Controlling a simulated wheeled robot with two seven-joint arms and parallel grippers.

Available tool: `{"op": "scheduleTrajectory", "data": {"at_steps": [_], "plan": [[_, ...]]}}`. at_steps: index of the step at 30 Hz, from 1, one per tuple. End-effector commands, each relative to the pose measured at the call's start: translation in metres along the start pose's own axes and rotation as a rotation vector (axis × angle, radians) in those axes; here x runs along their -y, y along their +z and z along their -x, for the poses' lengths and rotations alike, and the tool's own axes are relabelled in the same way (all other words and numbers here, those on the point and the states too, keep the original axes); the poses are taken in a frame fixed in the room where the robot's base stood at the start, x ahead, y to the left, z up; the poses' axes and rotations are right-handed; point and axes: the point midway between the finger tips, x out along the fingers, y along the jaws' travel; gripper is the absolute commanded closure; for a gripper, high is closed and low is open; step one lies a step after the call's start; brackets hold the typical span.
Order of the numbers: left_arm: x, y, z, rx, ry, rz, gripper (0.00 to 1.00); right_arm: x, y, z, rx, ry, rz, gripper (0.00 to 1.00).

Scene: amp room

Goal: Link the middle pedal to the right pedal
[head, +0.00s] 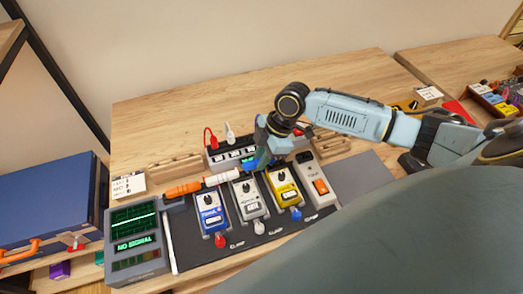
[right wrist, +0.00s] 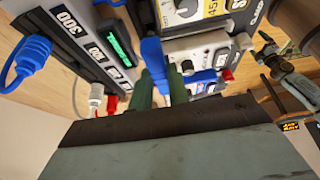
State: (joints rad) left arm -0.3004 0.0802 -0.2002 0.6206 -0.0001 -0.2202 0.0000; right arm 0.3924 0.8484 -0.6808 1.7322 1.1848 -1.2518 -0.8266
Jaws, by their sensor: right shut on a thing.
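Three pedals stand in a row on a dark board: a blue one (head: 210,214) at left, a grey-white middle one (head: 248,198) and a yellow right one (head: 283,188). My right gripper (head: 258,160) is above and behind the middle and yellow pedals, pointing down. In the right wrist view it is shut on a blue plug (right wrist: 153,55), with pedals close beyond. Whether the plug touches a socket cannot be told. The gripper hides part of the area behind the pedals. My left gripper is not in view.
A red plug (head: 210,138) and a white plug (head: 230,132) stand on a unit behind the pedals. An orange and white tool (head: 200,186) lies behind the blue pedal. A display (head: 136,242) reading NO SIGNAL is at left. A white pedal with an orange switch (head: 318,184) is at right.

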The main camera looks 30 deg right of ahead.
Motion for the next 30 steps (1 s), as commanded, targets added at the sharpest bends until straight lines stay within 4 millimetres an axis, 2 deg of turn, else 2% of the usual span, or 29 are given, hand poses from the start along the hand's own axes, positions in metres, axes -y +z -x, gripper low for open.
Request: {"op": "scheduleTrajectory", "data": {"at_steps": [14,30], "plan": [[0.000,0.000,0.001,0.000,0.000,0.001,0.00,0.000,0.000,-0.001,0.000,0.000,0.000,1.00],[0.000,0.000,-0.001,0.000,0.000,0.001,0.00,0.000,0.004,-0.010,0.000,0.000,0.000,1.00]]}}
